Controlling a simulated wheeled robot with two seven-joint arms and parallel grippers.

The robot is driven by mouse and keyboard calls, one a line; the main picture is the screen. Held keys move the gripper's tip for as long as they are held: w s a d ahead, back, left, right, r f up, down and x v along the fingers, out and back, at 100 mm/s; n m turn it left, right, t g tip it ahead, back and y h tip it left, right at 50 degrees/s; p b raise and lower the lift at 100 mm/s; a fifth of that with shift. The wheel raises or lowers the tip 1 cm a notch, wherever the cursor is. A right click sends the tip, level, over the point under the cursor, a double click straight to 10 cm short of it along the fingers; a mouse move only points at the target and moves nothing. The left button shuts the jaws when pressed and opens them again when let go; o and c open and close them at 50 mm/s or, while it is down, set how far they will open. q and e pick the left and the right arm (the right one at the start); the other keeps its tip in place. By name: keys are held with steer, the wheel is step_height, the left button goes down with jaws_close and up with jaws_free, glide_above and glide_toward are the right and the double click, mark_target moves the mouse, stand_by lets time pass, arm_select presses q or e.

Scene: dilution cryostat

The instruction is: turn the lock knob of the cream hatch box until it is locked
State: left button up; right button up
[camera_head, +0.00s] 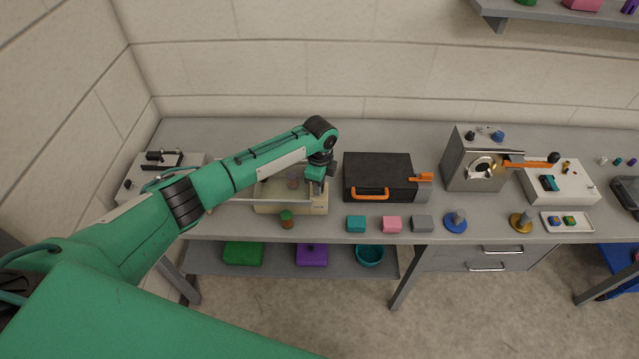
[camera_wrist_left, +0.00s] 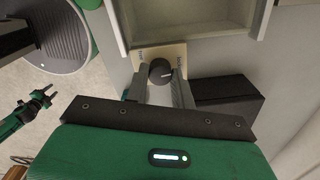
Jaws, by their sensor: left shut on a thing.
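The cream hatch box (camera_head: 293,207) stands on the bench, partly hidden behind my left arm; its pale recessed inside shows, and its rim (camera_wrist_left: 190,32) is at the top of the left wrist view. The dark round lock knob (camera_wrist_left: 161,71) sits on a cream plate, its light mark pointing right. A small green gripper with dark prongs (camera_wrist_left: 40,100), probably my right one, shows at the left wrist view's left edge.
A black case (camera_head: 378,170) with orange handles stands close to the right of the box. A green-topped jar (camera_head: 287,219) is in front of it. Teal, pink and grey blocks (camera_head: 391,224) line the bench's front edge. A grey device (camera_head: 472,165) stands farther right.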

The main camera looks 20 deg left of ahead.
arm_select(q)
steer(key=shift+m, duration=0.6)
steer(key=shift+r+m, duration=0.1)
steer(key=shift+m, duration=0.2)
steer(key=o, duration=1)
step_height(320, 180, up, 14)
steer(key=b, duration=0.3)
steer(key=shift+b, duration=0.4)
steer(key=shift+f, duration=0.2)
